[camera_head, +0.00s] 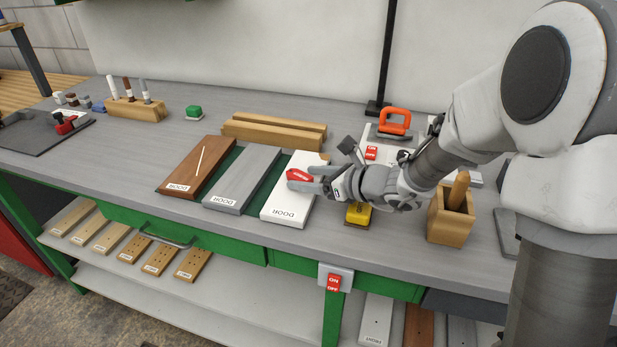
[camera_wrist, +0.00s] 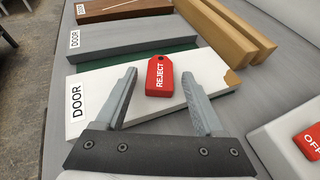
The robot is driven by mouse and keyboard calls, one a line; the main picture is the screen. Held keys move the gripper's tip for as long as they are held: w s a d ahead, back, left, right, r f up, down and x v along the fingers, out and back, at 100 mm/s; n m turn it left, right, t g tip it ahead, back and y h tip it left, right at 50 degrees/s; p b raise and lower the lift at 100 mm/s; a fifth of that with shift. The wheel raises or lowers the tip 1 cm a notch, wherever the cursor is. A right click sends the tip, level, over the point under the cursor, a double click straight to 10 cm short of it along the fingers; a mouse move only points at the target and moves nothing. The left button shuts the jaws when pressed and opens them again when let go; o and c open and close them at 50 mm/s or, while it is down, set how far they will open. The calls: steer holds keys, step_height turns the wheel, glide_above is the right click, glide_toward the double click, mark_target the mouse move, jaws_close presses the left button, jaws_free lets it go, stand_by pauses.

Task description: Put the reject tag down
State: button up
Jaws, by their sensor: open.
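The red reject tag (camera_head: 299,175) lies flat on the white door board (camera_head: 287,208). In the wrist view the tag (camera_wrist: 160,77) shows its REJECT lettering and rests near the middle of the white board (camera_wrist: 205,65). My gripper (camera_head: 318,179) is at the right side of the white board, low over it. In the wrist view its two fingers (camera_wrist: 168,84) are spread apart, with the tag between and just beyond the tips. The fingers do not appear to touch the tag.
A grey door board (camera_head: 242,180) and a brown door board (camera_head: 197,168) lie left of the white one on green matting. Wooden rails (camera_head: 275,132) lie behind. A wooden box (camera_head: 451,220) and a yellow item (camera_head: 358,214) stand to the right.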

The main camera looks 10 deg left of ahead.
steer(key=shift+r+p, duration=0.25)
steer(key=shift+p, duration=0.05)
steer(key=p+v, duration=0.2)
steer(key=v, duration=1)
steer(key=s+d+r+n+g+h, duration=0.1)
steer(key=s+r+n+g+h, duration=0.25)
steer(key=s+n, duration=0.95)
steer(key=s+d+r+n+t+h, duration=0.1)
steer(key=s+d+n+h, duration=0.2)
steer(key=d+n+h, duration=0.1)
steer(key=s+d+r+n+t+h, duration=0.1)
steer(key=s+d+r+n+h, duration=0.1)
steer(key=s+d+n+h, duration=0.2)
steer(key=d+n, duration=0.3)
steer(key=d, duration=0.2)
steer(key=shift+s+r, duration=0.2)
steer(key=shift+s, duration=0.05)
